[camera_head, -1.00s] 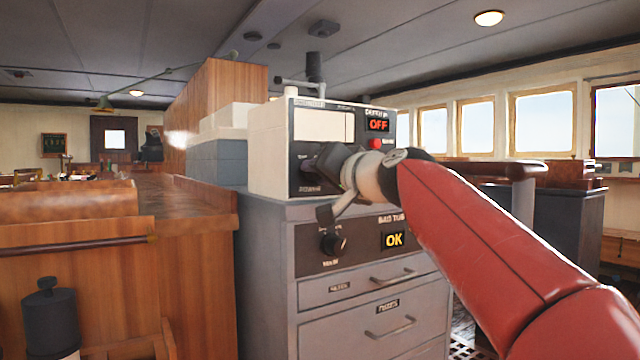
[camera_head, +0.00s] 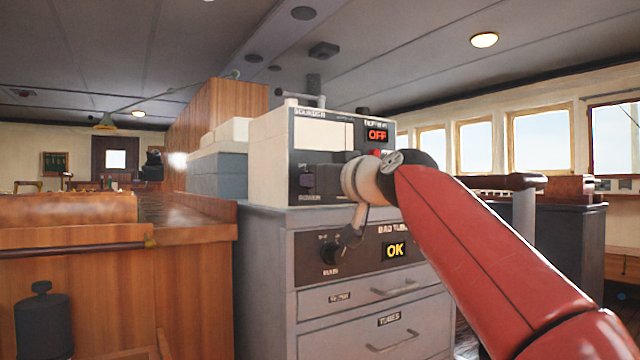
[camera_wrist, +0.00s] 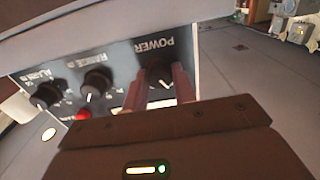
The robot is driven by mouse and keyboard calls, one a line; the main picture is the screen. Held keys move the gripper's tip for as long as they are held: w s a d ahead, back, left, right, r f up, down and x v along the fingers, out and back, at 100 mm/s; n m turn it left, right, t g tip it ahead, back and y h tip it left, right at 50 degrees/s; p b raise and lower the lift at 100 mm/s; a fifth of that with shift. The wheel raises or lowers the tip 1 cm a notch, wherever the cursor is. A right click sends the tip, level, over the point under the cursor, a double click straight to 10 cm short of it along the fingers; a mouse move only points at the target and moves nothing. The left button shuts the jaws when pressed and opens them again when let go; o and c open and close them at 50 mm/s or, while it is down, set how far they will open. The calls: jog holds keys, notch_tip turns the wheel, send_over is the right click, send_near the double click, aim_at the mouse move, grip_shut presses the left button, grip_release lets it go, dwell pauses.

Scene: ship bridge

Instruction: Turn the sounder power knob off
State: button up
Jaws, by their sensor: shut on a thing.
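The sounder (camera_head: 272,160) is a cream box with a dark front panel on the grey cabinet. Its red display (camera_head: 377,135) reads OFF. In the wrist view, which shows the panel upside down, the power knob (camera_wrist: 158,73) is a dark round knob beneath the inverted POWER label. My gripper (camera_wrist: 160,80) has its two reddish fingers on either side of this knob, shut on it. The knob's white pointer line shows between the fingers. In the head view my red arm and pale wrist (camera_head: 362,180) cover the panel's lower right, and the fingertips are hard to make out.
Range (camera_wrist: 97,82) and alarm (camera_wrist: 46,95) knobs and a red button (camera_wrist: 82,115) sit beside the power knob. A wooden counter (camera_head: 190,235) stands left.

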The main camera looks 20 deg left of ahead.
dwell(0.4)
jog(key=o, duration=1)
jog(key=b+v, duration=0.3)
jog(key=v, duration=0.4)
jog(key=shift+s+d, duration=0.25)
jog(key=shift+s, duration=0.05)
